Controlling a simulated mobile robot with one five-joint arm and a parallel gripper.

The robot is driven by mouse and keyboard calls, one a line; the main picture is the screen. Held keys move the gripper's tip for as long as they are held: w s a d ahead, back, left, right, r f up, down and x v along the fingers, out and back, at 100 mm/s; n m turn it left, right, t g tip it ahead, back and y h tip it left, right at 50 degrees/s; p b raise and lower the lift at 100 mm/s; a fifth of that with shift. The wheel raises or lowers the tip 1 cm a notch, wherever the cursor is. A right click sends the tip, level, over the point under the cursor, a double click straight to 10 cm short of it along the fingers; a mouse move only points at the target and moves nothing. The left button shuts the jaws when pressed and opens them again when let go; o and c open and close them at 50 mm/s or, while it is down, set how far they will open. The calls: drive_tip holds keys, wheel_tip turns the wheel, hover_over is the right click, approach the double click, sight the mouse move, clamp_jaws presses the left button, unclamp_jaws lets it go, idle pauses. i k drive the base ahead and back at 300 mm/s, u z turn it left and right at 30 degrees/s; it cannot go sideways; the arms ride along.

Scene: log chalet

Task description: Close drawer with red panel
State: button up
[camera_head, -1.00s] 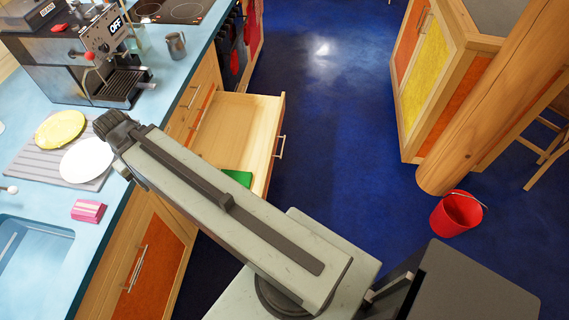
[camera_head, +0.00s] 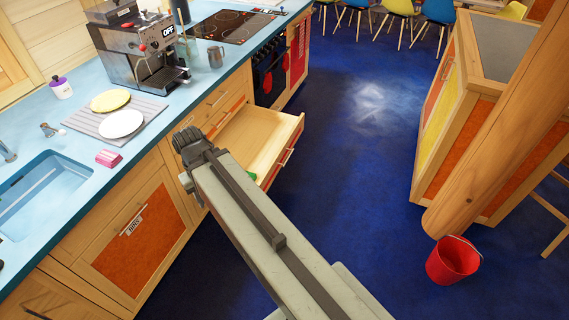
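An open drawer (camera_head: 258,133) juts out from the cabinets under the blue counter, in the middle of the head view. Its front carries a reddish panel and a metal handle (camera_head: 285,157). A small green thing (camera_head: 251,176) shows inside it, mostly hidden by my arm. My arm reaches up and left across the near end of the drawer. Its dark end (camera_head: 190,140) is at the counter side, left of the drawer. No gripper fingers can be made out, and I cannot tell if the arm touches the drawer.
A red bucket (camera_head: 453,260) stands on the blue floor at right, beside a thick log post (camera_head: 499,130). An island (camera_head: 447,130) stands at right. The counter holds a coffee machine (camera_head: 140,52), plates (camera_head: 120,123) and a sink (camera_head: 45,190). The floor between is clear.

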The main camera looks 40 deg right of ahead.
sight(261, 140)
drive_tip(key=z, duration=0.95)
drive_tip(key=i, duration=1)
drive_tip(key=u, duration=0.35)
drive_tip(key=k, duration=1.35)
drive_tip(key=u, duration=0.8)
drive_tip(key=i, duration=1.2)
drive_tip(key=u, duration=0.2)
